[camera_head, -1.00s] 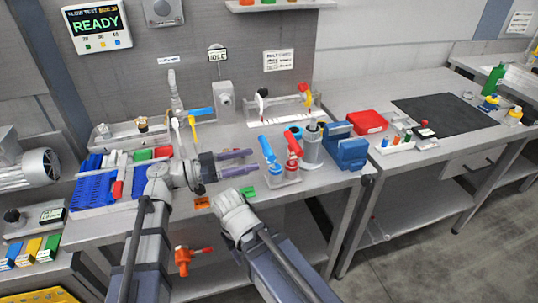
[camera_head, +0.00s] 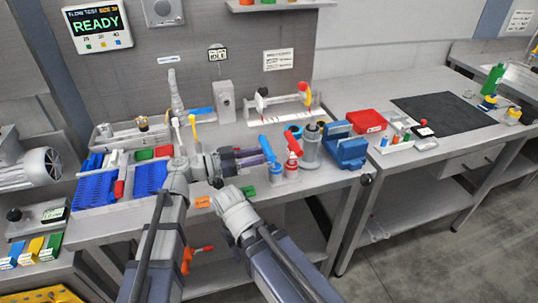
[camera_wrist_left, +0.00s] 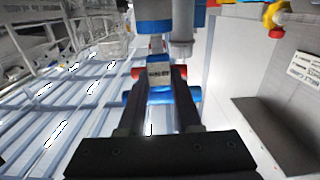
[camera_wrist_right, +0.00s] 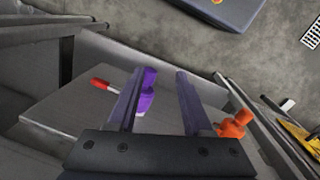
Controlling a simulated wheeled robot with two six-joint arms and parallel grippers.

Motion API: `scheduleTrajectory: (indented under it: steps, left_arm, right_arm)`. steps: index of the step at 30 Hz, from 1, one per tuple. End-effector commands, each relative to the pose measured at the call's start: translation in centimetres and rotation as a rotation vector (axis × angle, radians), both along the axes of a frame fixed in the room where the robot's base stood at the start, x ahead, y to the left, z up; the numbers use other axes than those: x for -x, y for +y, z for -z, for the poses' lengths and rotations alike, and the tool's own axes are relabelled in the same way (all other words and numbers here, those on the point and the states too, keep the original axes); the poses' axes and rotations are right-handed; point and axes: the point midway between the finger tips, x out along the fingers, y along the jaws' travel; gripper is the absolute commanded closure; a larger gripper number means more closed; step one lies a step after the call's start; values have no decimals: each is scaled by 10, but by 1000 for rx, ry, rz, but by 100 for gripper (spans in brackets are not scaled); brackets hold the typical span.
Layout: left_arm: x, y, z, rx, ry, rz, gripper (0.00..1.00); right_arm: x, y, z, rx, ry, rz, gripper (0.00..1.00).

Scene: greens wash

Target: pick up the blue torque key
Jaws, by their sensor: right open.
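In the left wrist view, a blue part with a pale label (camera_wrist_left: 159,72) shows between the dark fingers; contact cannot be told. My right gripper (camera_wrist_right: 163,85) is open and empty in the right wrist view, pointing down past the bench. In the head view its fingers are hidden behind my right arm.
A red box (camera_head: 367,121) lies farther right. Blue trays (camera_head: 97,189) fill the bench's left. An orange fitting (camera_head: 190,258) is below the bench edge.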

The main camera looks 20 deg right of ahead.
Motion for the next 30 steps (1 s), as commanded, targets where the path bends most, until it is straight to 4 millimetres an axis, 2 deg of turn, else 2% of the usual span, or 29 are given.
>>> scheduleTrajectory:
  steps: [1,8,30]
  left_arm:
    - [0,0,0,0,0,0,74]
    - [0,0,0,0,0,0,100]
    - [0,0,-3,1,0,0,100]
  right_arm:
    - [0,0,0,0,0,0,50]
    - [0,0,0,0,0,0,50]
    - [0,0,-3,0,0,0,50]
